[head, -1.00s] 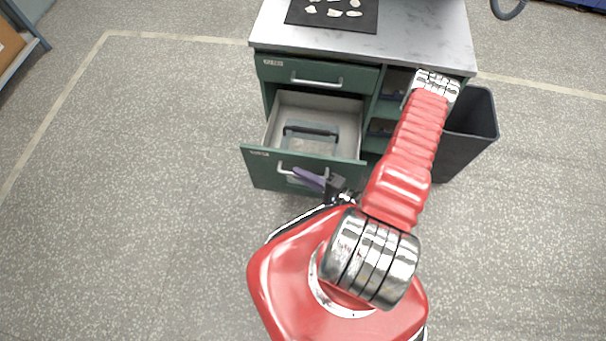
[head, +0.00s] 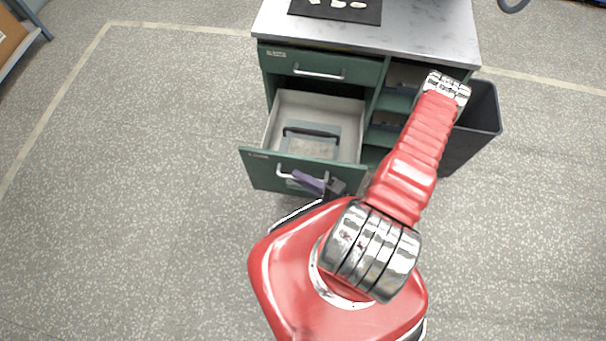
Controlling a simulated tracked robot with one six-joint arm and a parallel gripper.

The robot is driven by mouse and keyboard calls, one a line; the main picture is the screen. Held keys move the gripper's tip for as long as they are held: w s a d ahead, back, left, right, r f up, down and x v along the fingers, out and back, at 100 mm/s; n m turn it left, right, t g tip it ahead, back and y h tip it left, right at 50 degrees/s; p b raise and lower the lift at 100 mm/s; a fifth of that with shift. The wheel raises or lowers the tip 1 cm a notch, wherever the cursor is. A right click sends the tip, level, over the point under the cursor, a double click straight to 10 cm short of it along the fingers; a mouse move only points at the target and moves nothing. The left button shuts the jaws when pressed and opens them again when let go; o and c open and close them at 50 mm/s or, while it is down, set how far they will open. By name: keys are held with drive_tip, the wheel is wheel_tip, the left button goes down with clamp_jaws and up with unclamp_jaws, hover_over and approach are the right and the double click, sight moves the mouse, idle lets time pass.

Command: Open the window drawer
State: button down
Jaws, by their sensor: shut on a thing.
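The lower drawer (head: 258,171) of a green cabinet stands well open toward me, with a pale grey inside. I cannot read the small label on its front. A grey-blue box with a dark carrying handle (head: 311,131) lies in it. My gripper (head: 309,181), with purple fingers, is at the metal bar handle (head: 284,172) of this drawer and shut on it; the fingers hide part of the bar. The upper drawer (head: 350,72) with its own bar handle is shut.
The grey worktop (head: 430,30) carries a black mat (head: 370,12) with several pale pieces. Open shelves (head: 392,104) are right of the drawers. A dark bin (head: 480,115) stands right of the cabinet. The speckled floor is clear to the left and right.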

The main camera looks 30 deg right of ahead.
drive_tip(key=c, duration=1.8)
unclamp_jaws()
drive_tip(key=shift+d+f, duration=0.1)
wheel_tip(320, 180, up, 2)
drive_tip(key=shift+w, duration=0.1)
drive_tip(key=o, duration=1.4)
wheel_tip(320, 180, up, 7)
drive_tip(key=shift+w+f, duration=0.1)
drive_tip(key=shift+c, duration=0.2)
drive_tip(key=shift+r, duration=0.7)
drive_tip(key=shift+s, duration=0.2)
drive_tip(key=c, duration=1.4)
drive_tip(key=shift+o, duration=0.2)
drive_tip(key=shift+f, duration=0.1)
